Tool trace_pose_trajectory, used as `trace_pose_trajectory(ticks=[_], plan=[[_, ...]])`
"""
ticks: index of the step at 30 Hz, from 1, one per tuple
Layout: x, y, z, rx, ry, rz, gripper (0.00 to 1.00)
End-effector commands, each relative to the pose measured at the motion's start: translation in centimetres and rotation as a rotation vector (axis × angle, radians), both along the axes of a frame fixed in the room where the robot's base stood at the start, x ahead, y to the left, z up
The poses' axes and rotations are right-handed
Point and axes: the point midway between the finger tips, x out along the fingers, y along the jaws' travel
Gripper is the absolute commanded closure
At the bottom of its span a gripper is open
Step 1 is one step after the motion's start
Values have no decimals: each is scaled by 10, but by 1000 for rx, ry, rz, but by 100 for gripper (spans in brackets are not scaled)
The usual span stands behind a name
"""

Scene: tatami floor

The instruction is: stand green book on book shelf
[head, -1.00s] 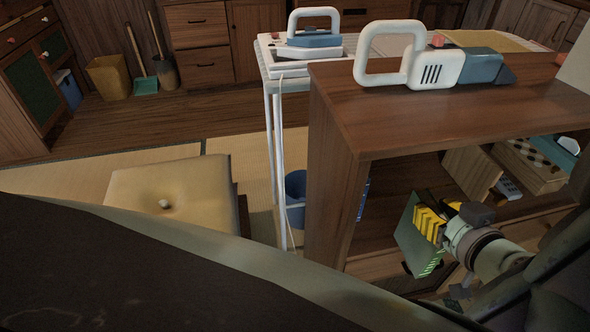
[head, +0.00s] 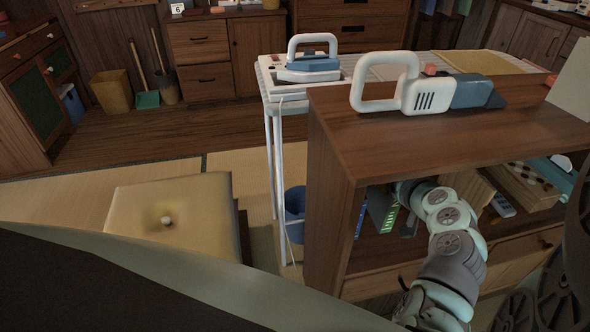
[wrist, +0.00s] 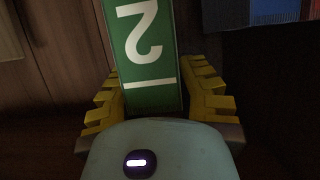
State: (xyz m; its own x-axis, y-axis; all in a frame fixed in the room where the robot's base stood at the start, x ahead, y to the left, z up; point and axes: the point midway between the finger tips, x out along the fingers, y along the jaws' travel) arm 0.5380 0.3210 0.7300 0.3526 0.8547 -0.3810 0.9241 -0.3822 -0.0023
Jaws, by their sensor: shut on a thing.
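The green book (head: 384,212), with a white "2" on its spine, is inside the wooden book shelf (head: 332,185), near its left side wall. In the wrist view the green book (wrist: 148,50) sits between the yellow fingers of my gripper (wrist: 156,95), which is shut on it. The book looks roughly upright in the head view. My arm hides most of the gripper there. A blue book (head: 360,214) stands left of the green one, close to the side wall. I cannot tell whether the green book touches the shelf floor.
A white and blue handheld tool (head: 430,92) lies on the shelf top. Boxes and a remote (head: 503,205) fill the compartment's right side. A white table with an iron (head: 310,65) stands behind, and a cushion (head: 170,215) lies left.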

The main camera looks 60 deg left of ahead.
Motion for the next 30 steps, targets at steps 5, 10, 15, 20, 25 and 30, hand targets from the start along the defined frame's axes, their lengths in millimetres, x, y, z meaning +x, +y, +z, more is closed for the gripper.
trace_pose_trajectory(ticks=[5,10,15,20,25,30], plan=[[4,13,2,4,-4,4,100],[3,13,-20,0,1,4,100],[4,12,-34,2,0,1,100],[5,12,-34,4,-3,-1,100],[5,12,-36,4,-3,-1,100],[5,11,-37,2,-4,-1,61]])
